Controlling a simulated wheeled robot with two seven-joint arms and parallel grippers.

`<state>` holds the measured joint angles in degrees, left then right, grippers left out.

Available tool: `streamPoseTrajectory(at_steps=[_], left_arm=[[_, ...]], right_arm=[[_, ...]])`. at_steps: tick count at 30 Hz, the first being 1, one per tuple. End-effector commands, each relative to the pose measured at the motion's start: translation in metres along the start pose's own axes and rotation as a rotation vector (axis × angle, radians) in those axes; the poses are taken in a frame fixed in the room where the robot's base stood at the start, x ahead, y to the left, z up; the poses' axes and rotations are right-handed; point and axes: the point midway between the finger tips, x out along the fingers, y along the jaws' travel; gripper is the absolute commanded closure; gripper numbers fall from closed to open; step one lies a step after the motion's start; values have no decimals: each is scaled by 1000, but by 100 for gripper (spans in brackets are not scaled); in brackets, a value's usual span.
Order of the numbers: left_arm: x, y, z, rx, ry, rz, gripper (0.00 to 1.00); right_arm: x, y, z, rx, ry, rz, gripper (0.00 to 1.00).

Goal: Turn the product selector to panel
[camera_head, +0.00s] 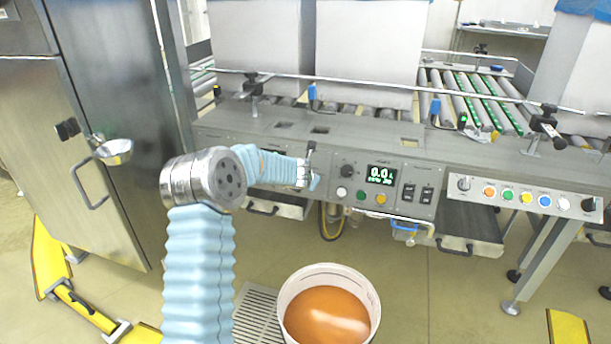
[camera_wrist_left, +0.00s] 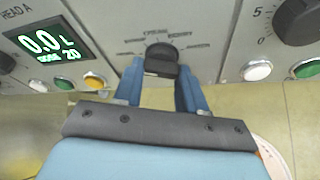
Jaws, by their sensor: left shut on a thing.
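The product selector is a black knob (camera_wrist_left: 161,60) on the grey control panel, seen in the left wrist view. Labels sit in an arc above it; "CREAM" and "BERRY" can be made out, the outer ones are too small to read. My left gripper (camera_wrist_left: 160,80) has its blue fingers on either side of the knob and is shut on it. Which label the knob points to is not clear. In the head view my left gripper (camera_head: 314,176) is at the left part of the control panel (camera_head: 408,170), and the knob is hidden there. My right gripper is not in view.
A green display (camera_head: 381,175) reads 0.0, with a dial (camera_head: 348,171) and several buttons close to the gripper. A bucket of orange-brown liquid (camera_head: 372,287) stands below. A steel cabinet (camera_head: 105,120) is at the left; a coloured button box (camera_head: 520,196) is at the right.

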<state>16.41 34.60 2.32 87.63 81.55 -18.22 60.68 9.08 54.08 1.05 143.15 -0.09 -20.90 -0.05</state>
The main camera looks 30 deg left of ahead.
Motion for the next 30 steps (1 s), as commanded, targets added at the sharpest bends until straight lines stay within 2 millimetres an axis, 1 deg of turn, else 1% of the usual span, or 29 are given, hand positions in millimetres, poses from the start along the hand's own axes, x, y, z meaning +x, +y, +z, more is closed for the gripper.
streamPoseTrajectory(at_steps=[6,21,22,26,30], left_arm=[[1,1,-3,-54,5,-18,90],[1,0,-3,-68,6,-24,90],[1,0,-3,-68,6,-24,55],[1,0,-2,-67,4,-24,35],[1,0,-2,-67,3,-24,34]], right_arm=[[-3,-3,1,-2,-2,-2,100],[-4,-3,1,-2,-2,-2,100],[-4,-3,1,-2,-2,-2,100],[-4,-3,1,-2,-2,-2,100],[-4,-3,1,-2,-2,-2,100]])
